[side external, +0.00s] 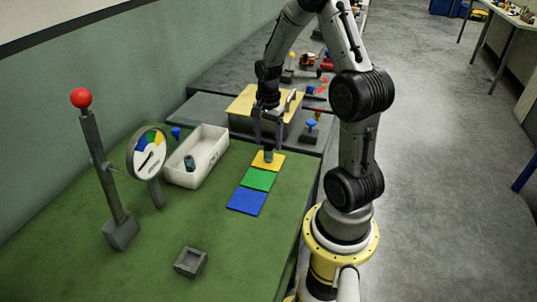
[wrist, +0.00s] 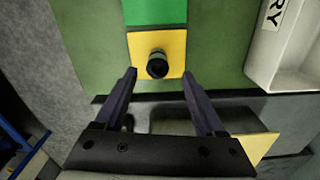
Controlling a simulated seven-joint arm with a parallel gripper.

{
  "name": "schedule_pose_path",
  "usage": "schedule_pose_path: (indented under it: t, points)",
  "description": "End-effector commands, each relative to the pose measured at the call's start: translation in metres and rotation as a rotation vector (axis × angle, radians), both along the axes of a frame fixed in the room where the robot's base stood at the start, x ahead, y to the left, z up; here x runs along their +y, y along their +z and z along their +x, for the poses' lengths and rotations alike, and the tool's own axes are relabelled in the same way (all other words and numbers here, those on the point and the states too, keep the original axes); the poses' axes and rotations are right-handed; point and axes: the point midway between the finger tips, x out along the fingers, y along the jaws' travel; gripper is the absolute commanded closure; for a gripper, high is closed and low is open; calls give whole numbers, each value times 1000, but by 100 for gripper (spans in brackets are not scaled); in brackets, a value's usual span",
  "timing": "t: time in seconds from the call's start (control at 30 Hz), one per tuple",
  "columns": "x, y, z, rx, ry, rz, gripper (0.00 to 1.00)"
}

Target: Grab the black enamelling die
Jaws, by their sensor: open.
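A small dark cylinder, apparently the black enamelling die (wrist: 157,64), stands on the yellow square (wrist: 175,42). In the side view the die (side external: 268,156) shows as a small dark grey-teal piece on the yellow square (side external: 262,166), just below my gripper (side external: 268,143). My gripper (wrist: 159,73) is open and empty, pointing down. In the wrist view its fingertips lie on either side of the die, slightly nearer the bottom of the picture. I cannot tell whether they touch it.
Green (side external: 259,179) and blue (side external: 246,201) squares adjoin the yellow one. A dial gauge (side external: 149,155), a red-knobbed lever (side external: 97,150) and a small grey block (side external: 190,261) stand on the green table. A yellow-topped block (side external: 249,101) is behind my gripper. The front table is mostly clear.

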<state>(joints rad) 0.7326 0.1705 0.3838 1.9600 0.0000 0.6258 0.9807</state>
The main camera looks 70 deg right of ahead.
Motion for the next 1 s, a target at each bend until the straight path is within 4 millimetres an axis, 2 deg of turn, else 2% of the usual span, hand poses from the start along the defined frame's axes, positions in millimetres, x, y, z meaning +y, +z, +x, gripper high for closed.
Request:
schedule_pose_path:
  t: [0.1,0.3,0.6,1.0]
  points:
    - [6,-19,-4,6,1,6,29]
    - [6,-41,-3,3,0,2,29]
    - [6,-44,-3,1,0,1,30]
    - [6,-44,-3,1,0,1,100]
